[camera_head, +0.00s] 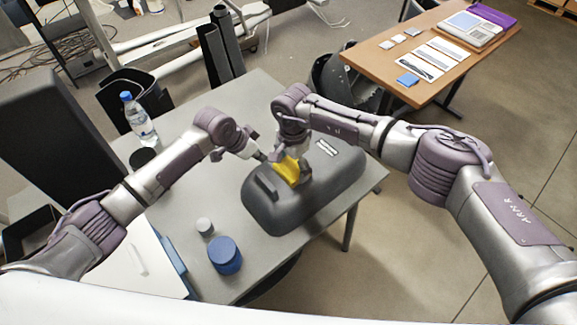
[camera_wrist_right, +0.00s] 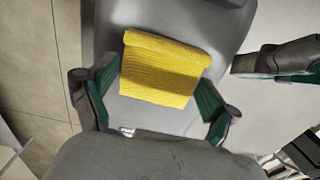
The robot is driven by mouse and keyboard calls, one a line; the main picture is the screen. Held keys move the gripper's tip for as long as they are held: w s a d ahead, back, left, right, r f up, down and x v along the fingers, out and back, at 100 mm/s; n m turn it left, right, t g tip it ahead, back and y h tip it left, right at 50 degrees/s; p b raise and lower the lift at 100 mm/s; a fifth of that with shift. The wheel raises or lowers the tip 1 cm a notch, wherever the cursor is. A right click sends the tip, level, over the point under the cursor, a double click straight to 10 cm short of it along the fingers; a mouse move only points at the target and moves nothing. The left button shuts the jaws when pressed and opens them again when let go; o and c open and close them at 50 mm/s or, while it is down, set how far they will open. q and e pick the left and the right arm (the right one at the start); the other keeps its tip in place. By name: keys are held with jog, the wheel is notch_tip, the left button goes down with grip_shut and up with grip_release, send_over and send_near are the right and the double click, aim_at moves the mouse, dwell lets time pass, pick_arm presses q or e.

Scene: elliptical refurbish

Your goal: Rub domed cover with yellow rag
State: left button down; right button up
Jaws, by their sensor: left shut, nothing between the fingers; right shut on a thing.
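The dark grey domed cover (camera_head: 318,193) lies on the grey table, rounded and elongated, with a handle-like bar on its top. It fills much of the right wrist view (camera_wrist_right: 103,30). The yellow rag (camera_head: 289,170) is on top of the cover; in the right wrist view the rag (camera_wrist_right: 165,70) is folded, with ribbed texture. My right gripper (camera_head: 296,163) is shut on the rag, with its fingers on either side of it in the wrist view. My left gripper (camera_head: 261,155) is shut and empty, just left of the rag, above the cover's edge.
A blue jar (camera_head: 225,256) and a small grey-white container (camera_head: 205,227) stand on the table (camera_head: 262,95) near the cover. A water bottle (camera_head: 138,118) stands at the left, near a black round object (camera_head: 142,157). A wooden table (camera_head: 375,58) with papers is at the back right.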

jog(key=shift+w+d+f, duration=0.1)
jog(key=shift+w+d, duration=1.85)
jog(key=shift+d, duration=0.05)
jog(key=shift+w+d, duration=1.25)
jog(key=shift+w, duration=0.05)
jog(key=shift+r, duration=3.1)
pick_arm(q)
jog(key=shift+r, duration=0.15)
pick_arm(e)
jog(key=shift+r, duration=0.15)
notch_tip(320, 180, up, 6)
jog(key=p, duration=0.6)
send_over(317, 155)
pick_arm(q)
notch_tip(317, 155, up, 6)
jog(key=shift+f, duration=0.1)
